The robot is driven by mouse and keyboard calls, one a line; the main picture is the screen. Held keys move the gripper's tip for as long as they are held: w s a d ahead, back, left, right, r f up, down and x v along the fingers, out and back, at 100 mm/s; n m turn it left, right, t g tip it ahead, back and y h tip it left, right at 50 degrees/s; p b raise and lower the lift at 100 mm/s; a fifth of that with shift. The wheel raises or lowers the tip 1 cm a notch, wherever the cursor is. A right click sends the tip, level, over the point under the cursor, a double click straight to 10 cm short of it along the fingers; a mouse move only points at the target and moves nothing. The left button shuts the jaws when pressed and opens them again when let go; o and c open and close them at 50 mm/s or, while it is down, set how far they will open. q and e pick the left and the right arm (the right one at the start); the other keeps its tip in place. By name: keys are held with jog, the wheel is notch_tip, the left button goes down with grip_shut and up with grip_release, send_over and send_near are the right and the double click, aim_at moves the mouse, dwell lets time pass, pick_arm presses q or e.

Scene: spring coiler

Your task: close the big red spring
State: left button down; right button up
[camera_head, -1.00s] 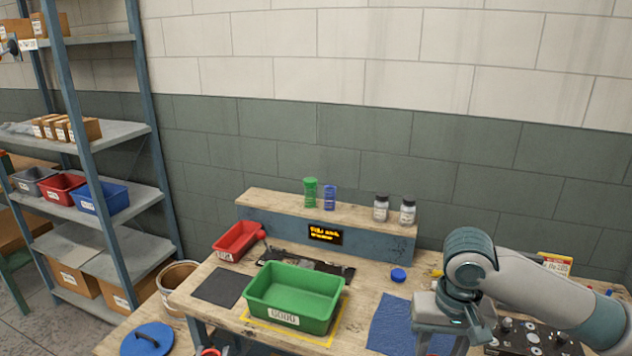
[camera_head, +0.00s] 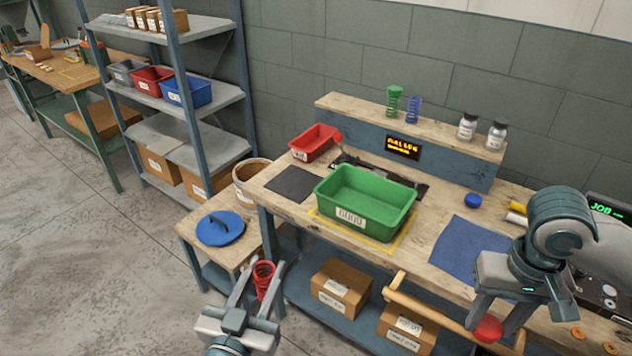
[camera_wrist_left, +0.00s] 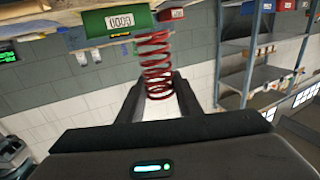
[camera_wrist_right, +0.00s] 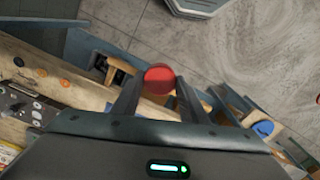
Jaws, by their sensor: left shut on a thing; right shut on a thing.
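The red spring (camera_head: 264,278) is an open coil held upright between the fingers of my left gripper (camera_head: 262,290). It also shows in the left wrist view (camera_wrist_left: 156,62), where the fingers (camera_wrist_left: 156,92) grip its lower coils and several turns stand beyond the tips. My right gripper (camera_head: 492,322) is at the bench's front edge, shut on a round red thing (camera_head: 487,329). In the right wrist view this red thing (camera_wrist_right: 159,79) sits between the fingertips as a smooth disc or ball. The two grippers are well apart.
A green bin (camera_head: 366,203), a red bin (camera_head: 315,143), a blue mat (camera_head: 470,248) and a blue cap (camera_head: 473,200) are on the bench. A green spring (camera_head: 393,104) and blue spring (camera_head: 413,110) stand on the ledge. A blue lid (camera_head: 220,228) lies on the low table at left.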

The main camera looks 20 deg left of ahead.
pick_arm(q)
jog(key=w+d+m+g+h, duration=0.2)
jog(key=w+d+m+h, duration=0.1)
jog(key=d, duration=0.4)
jog(key=w+d+m+g+h, duration=0.2)
jog(key=w+d+m+h, duration=0.2)
jog(key=d+h, duration=0.4)
jog(key=shift+f+m+h, duration=0.3)
jog(key=shift+m, duration=0.2)
pick_arm(e)
jog(key=shift+a, duration=0.1)
jog(key=w+a+r, duration=0.2)
jog(key=a+r, duration=0.2)
jog(key=a, duration=0.4)
jog(key=w+a+r, duration=0.2)
jog(key=a+r, duration=0.2)
jog(key=a, duration=0.5)
jog(key=w+a+r+m, duration=0.1)
jog(key=w+a+r, duration=0.2)
jog(key=a, duration=0.5)
jog(key=shift+a+r, duration=0.2)
jog(key=shift+r, duration=0.3)
jog(key=shift+f, duration=0.2)
jog(key=shift+f, duration=1.8)
jog(key=shift+s, duration=0.1)
